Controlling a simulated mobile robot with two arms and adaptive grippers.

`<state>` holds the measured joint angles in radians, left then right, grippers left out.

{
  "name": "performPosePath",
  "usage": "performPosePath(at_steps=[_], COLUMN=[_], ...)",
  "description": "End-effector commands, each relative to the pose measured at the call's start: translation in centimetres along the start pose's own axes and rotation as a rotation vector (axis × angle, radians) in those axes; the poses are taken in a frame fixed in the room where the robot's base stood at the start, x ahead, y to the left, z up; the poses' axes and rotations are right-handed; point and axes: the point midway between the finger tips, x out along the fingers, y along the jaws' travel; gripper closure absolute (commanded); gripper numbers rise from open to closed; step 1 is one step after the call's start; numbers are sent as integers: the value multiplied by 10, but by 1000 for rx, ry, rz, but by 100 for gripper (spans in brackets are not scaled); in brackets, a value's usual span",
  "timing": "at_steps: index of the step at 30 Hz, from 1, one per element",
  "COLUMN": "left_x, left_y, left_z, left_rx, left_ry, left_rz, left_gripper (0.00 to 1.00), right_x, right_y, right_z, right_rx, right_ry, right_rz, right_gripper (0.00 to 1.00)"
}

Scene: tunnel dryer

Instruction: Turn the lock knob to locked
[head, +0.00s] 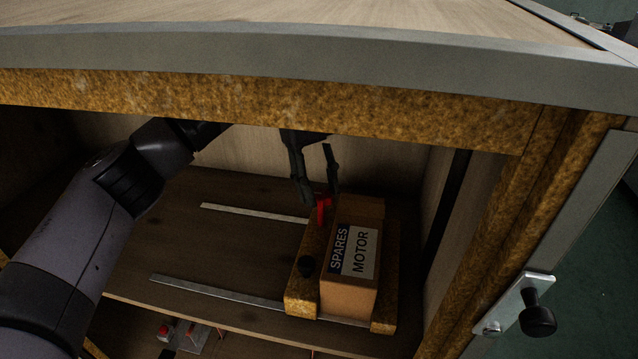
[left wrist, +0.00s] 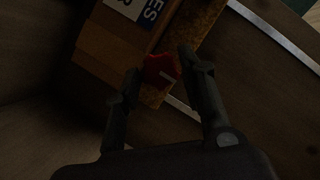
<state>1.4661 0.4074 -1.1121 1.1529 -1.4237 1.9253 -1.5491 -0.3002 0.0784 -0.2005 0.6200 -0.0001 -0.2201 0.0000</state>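A red knob (head: 323,210) sits on the yellow-brown block beside the cardboard box marked "SPARES MOTOR" inside the dryer. In the left wrist view the red knob (left wrist: 160,71) carries a short pale line. My left gripper (head: 317,190) reaches in from the left, and its two fingers stand on either side of the red knob. In the left wrist view my left gripper (left wrist: 160,66) looks open, with the knob between its fingertips and narrow gaps beside it. I cannot tell whether either finger touches. No lock lettering is readable. My right gripper is not in view.
Metal strips (head: 215,292) run along the shelf. A thick frame edge (head: 300,107) hangs above the opening. A black-knobbed latch (head: 538,314) is at right.

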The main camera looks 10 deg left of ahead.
Motion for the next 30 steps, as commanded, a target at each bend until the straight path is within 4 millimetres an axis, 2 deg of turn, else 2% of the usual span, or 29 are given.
performPosePath(at_steps=[6,22,30], left_x=[0,0,1], left_y=[0,0,-3], left_z=[0,0,0], left_rx=[-1,-15,-210], left_ry=[0,-1,0], left_rz=[0,5,87], left_gripper=[46,46,46], right_x=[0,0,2], right_y=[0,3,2], right_z=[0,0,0], right_rx=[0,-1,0], right_ry=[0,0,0], right_rz=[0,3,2], right_gripper=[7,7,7])
